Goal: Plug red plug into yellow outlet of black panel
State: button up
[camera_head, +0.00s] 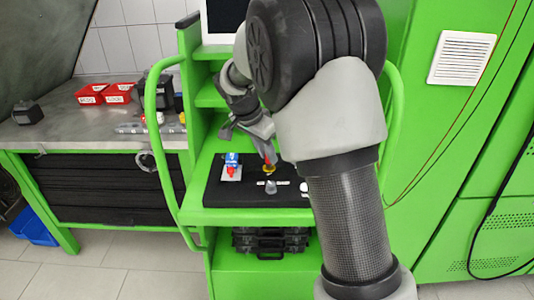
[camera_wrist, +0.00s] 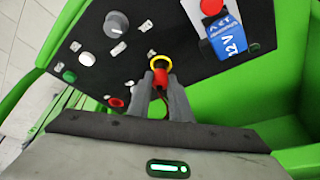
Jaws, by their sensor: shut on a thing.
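My gripper (camera_wrist: 160,84) is shut on the red plug (camera_wrist: 160,74), which shows between its fingertips in the wrist view. The yellow outlet (camera_wrist: 161,61) is a yellow ring on the black panel (camera_wrist: 200,72), directly at the plug's far end. The plug's tip overlaps the ring; I cannot tell how deep it sits or whether it is inside. In the head view, my gripper (camera_head: 266,150) points down at the panel (camera_head: 215,192), with the red plug (camera_head: 271,160) just above the yellow outlet (camera_head: 268,170). My arm hides part of the panel's right side.
A grey knob (camera_wrist: 116,24), a white button (camera_wrist: 87,58) and a red part (camera_wrist: 116,102) are also there. Green handrails (camera_head: 152,120) flank the bench; red bins (camera_head: 118,93) stand on the left table.

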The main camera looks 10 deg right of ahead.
jog(key=shift+f+b, duration=0.95)
jog(key=shift+f, duration=0.15)
dwell(0.3)
jog(key=o, duration=1.4)
jog(key=shift+r, duration=0.1)
jog(key=shift+r+p, duration=2.45)
jog(key=shift+r, duration=1.5)
